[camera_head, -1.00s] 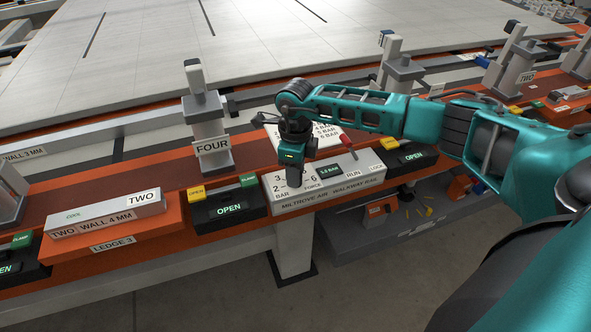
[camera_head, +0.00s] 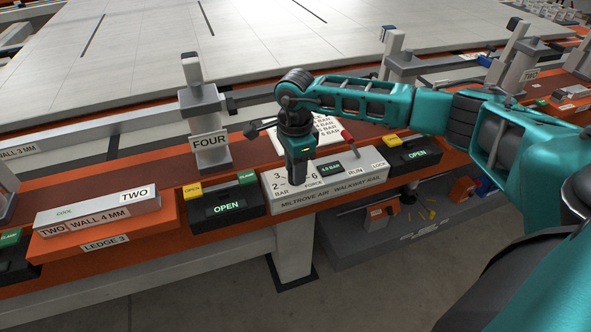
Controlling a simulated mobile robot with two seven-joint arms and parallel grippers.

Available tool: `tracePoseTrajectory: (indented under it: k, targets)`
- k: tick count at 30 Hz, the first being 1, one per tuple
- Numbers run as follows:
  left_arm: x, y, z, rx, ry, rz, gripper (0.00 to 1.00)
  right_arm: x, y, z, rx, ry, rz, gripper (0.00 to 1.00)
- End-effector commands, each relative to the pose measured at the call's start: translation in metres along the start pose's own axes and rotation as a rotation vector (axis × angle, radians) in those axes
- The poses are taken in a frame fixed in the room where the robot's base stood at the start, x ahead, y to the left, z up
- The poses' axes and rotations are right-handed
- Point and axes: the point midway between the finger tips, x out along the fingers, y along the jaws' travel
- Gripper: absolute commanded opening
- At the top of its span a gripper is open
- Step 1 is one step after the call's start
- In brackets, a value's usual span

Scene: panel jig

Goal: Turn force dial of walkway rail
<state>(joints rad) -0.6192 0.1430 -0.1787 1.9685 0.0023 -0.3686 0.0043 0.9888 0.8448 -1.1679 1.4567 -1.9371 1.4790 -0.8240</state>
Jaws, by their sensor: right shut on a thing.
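The walkway rail's air unit (camera_head: 335,193) is a grey box on the orange rail, lettered MILTROVE AIR WALKWAY RAIL. Its force scale with bar numbers is on the top left part, and a small display (camera_head: 331,168) sits to its right. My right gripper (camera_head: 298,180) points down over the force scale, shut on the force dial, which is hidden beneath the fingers. A red-tipped lever (camera_head: 347,137) stands at the back near the RUN and LOCK marks. My left gripper is not in view.
Black clamp boxes reading OPEN stand left (camera_head: 226,208) and right (camera_head: 414,154) of the unit. A post labelled FOUR (camera_head: 207,130) rises behind. A grey block labelled TWO (camera_head: 98,213) lies on Ledge 3. A white card with bar values (camera_head: 325,130) stands behind the unit.

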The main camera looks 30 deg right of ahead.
Motion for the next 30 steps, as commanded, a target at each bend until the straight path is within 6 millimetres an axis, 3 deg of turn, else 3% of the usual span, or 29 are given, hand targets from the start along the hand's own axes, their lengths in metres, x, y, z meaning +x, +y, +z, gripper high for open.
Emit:
tracePoseTrajectory:
  k: [9,23,24,30]
  targets:
    - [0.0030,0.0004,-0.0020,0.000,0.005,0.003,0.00,-0.0004,-0.0003,0.0001,-0.104,0.000,-0.001,0.05]
    - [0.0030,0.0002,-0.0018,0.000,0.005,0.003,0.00,-0.0009,-0.0004,0.0001,-0.117,-0.001,-0.001,0.05]
    - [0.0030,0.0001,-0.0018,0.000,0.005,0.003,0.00,-0.0009,-0.0004,0.0001,-0.117,-0.001,-0.001,0.38]
    - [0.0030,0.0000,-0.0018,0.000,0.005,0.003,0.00,-0.0006,-0.0003,0.0001,-0.116,0.000,-0.001,0.57]
